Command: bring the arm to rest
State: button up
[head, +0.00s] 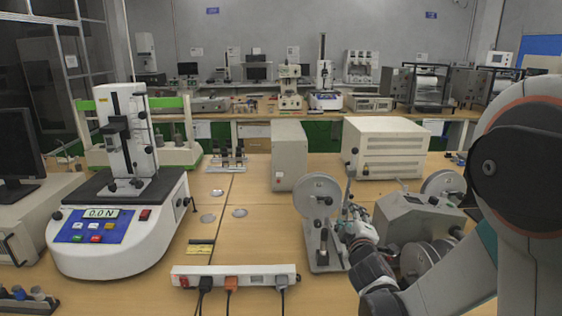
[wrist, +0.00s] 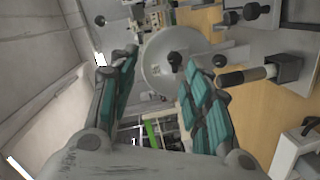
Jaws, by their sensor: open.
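My arm rises at the right of the head view, and its wrist reaches down toward the bench. My gripper (wrist: 158,75) shows in the wrist view with its two teal-padded fingers spread apart and nothing between them. In the head view the gripper end (head: 352,228) is small and partly lost against the machines there. A round grey disc on a stand (head: 318,192) is just left of it. The disc also shows beyond the fingertips in the wrist view (wrist: 160,60). I cannot tell whether the gripper touches the stand.
A grey machine with wheels (head: 415,218) stands close by my wrist. A force tester reading 0.0 N (head: 115,230) is at the left. A white power strip (head: 236,275) lies at the front. Grey boxes (head: 386,147) stand behind. Bare bench (head: 262,215) lies between.

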jog(key=s+d+r+m+g+h, duration=0.1)
jog(key=s+r+m+g, duration=0.1)
jog(key=s+m, duration=0.35)
jog(key=s+d+r+m+g, duration=0.1)
jog(key=s+r+m+g, duration=0.15)
jog(key=s, duration=0.55)
jog(key=s+a+f+m+g+y, duration=0.1)
jog(key=s+a+m+g, duration=0.1)
jog(key=s, duration=0.7)
jog(key=s+a+f+m+g+y, duration=0.1)
jog(key=s+a+f+m+g, duration=0.1)
jog(key=s, duration=0.8)
jog(key=shift+a+f+g+y, duration=0.25)
jog(key=shift+f+g+y, duration=0.05)
jog(key=shift+g+y, duration=0.15)
